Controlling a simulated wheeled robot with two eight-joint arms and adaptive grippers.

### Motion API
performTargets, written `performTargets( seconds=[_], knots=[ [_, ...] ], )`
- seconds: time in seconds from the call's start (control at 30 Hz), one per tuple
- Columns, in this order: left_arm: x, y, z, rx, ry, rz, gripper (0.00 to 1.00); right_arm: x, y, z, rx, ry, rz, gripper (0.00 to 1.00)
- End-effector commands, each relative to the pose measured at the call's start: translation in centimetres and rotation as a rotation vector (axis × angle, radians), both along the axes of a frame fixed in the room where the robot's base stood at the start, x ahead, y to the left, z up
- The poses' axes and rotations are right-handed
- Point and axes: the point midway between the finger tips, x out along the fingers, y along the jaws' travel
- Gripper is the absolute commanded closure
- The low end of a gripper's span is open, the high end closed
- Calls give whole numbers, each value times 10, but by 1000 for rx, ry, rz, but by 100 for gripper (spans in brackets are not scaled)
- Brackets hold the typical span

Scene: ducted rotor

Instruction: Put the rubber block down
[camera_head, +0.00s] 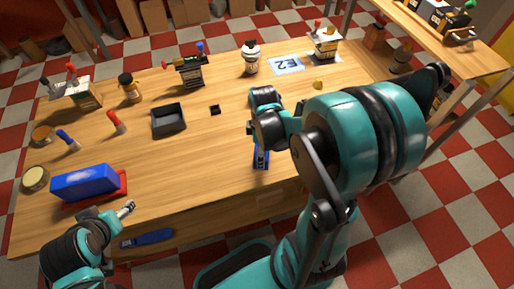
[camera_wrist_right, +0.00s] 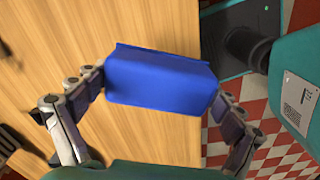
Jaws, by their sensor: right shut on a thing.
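A blue rubber block (camera_wrist_right: 160,78) is held between the two fingers of my right gripper (camera_wrist_right: 162,92), one finger at each end. In the head view the block (camera_head: 261,157) shows only partly, under the right wrist near the table's front edge. Wood shows beneath it in the wrist view. I cannot tell whether it touches the table (camera_head: 205,160). My right arm hides part of this area. My left gripper (camera_head: 126,209) is at the table's front left, close to a larger blue block on a red base (camera_head: 87,183). Its opening is too small to judge.
A black tray (camera_head: 168,121) and a small black square (camera_head: 215,110) lie mid-table. A white marked sheet (camera_head: 287,64) and a white bottle (camera_head: 251,58) are at the back. Bare wood lies between the tray and front edge.

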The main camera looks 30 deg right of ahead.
Motion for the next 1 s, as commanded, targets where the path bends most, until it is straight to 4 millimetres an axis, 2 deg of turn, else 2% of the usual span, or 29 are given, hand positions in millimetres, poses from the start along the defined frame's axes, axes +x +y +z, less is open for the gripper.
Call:
performTargets(
  seconds=[0.03, 0.1, 0.2, 0.33, 0.53, 0.77, 1.0],
  knots=[
    [0, 0, -10, 0, 0, 0, 33, 14, -2, -13, 0, 0, 1, 42],
    [0, 0, -16, 0, 0, 0, 33, 32, -4, -23, 0, 0, 1, 42],
    [0, 0, -24, 0, 0, 0, 33, 53, -6, -36, 0, 0, -1, 42],
    [0, 0, -29, 0, 0, 0, 33, 72, -8, -46, 0, 0, -1, 42],
    [0, 0, -33, 0, 0, 0, 33, 81, -9, -54, 0, 0, -1, 42],
    [0, 0, -51, 0, 0, 0, 33, 80, -9, -88, 0, 0, -1, 42],
    [0, 0, -49, 0, 0, 0, 33, 80, -9, -88, 0, 0, -1, 42]
  ],
)
